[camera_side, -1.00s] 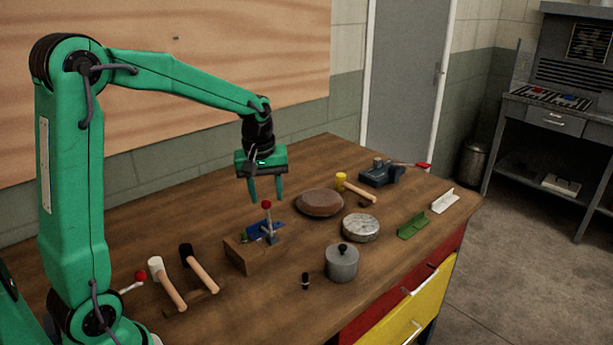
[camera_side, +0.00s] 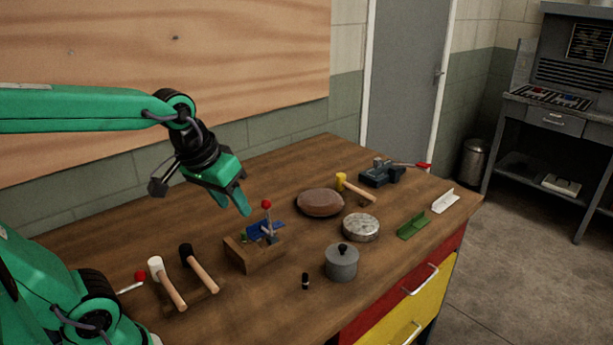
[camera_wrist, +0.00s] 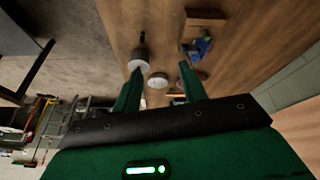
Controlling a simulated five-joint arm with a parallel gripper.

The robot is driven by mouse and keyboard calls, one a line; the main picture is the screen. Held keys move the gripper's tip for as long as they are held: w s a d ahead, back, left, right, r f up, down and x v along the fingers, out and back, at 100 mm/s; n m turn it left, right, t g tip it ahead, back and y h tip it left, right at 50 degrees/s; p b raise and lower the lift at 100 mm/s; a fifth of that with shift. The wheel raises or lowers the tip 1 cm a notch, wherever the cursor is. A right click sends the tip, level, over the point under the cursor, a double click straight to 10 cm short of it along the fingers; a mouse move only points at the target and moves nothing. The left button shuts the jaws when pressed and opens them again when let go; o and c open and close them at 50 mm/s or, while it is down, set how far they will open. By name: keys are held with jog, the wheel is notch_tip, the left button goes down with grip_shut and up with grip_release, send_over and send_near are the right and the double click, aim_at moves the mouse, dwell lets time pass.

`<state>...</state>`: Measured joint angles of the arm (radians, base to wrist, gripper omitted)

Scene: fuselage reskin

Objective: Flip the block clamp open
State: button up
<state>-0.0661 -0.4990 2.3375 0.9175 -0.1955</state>
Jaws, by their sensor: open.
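The block clamp is a wooden block (camera_side: 252,255) with a blue clamp part (camera_side: 257,229) on top. Its lever stands up, with a red knob (camera_side: 266,204) at the top. My gripper (camera_side: 234,208) is open and empty, tilted, above and to the left of the lever in the side view, apart from it. In the wrist view the fingers of my gripper (camera_wrist: 160,68) are spread. There the wooden block (camera_wrist: 205,18) and the blue part (camera_wrist: 202,47) show beyond the right finger. The red knob is hard to make out in that view.
Two mallets (camera_side: 203,275) lie left of the block. A grey lidded pot (camera_side: 342,264), a round tin (camera_side: 361,228), a brown rounded pad (camera_side: 320,203) and a small black piece (camera_side: 305,281) are to its right. A yellow-headed hammer (camera_side: 357,190) and a vise (camera_side: 381,174) lie farther back.

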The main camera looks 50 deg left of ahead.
jog(key=s+m, duration=0.1)
jog(key=s+d+m, duration=0.1)
jog(key=s, duration=0.1)
jog(key=s+m+t, duration=0.1)
jog(key=s, duration=0.1)
jog(key=shift+d+f, duration=0.25)
jog(key=shift+d, duration=0.15)
jog(key=shift+w, duration=0.1)
jog(key=w+a+f+m+g, duration=0.1)
jog(key=w+a+m+g, duration=0.1)
jog(key=w+a, duration=0.2)
jog(key=w+a+f+m+g, duration=0.2)
jog(key=w+a, duration=0.2)
jog(key=w, duration=0.5)
jog(key=w+a+f+m+g, duration=0.2)
jog(key=w+a+m, duration=0.1)
jog(key=w, duration=0.3)
jog(key=shift+w+a+f+g+h, duration=0.1)
jog(key=shift+w+a+g+h, duration=0.25)
jog(key=shift+a, duration=0.3)
